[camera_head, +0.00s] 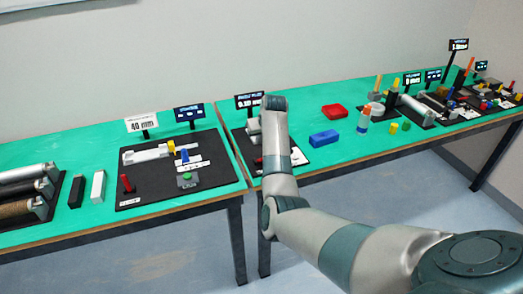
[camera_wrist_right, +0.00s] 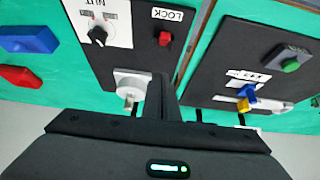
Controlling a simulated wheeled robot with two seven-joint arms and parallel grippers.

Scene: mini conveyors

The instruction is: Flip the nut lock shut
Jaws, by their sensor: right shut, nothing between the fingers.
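The nut lock is a small red lever (camera_wrist_right: 165,39) beside the LOCK label (camera_wrist_right: 168,14) on a black board in the right wrist view. In the head view a bit of red (camera_head: 258,161) shows at the board's near left, just left of my arm. I cannot tell the lever's exact tilt. My right gripper (camera_wrist_right: 162,88) is shut and empty, its dark fingers over the board beside a pale block (camera_wrist_right: 131,84), apart from the red lever in the picture. In the head view my wrist hides the fingers and part of the board. My left gripper is not in view.
A black knob (camera_wrist_right: 97,36) sits on a white plate near the lock. Another board (camera_head: 150,187), with a green button, lies to the left across a table gap.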

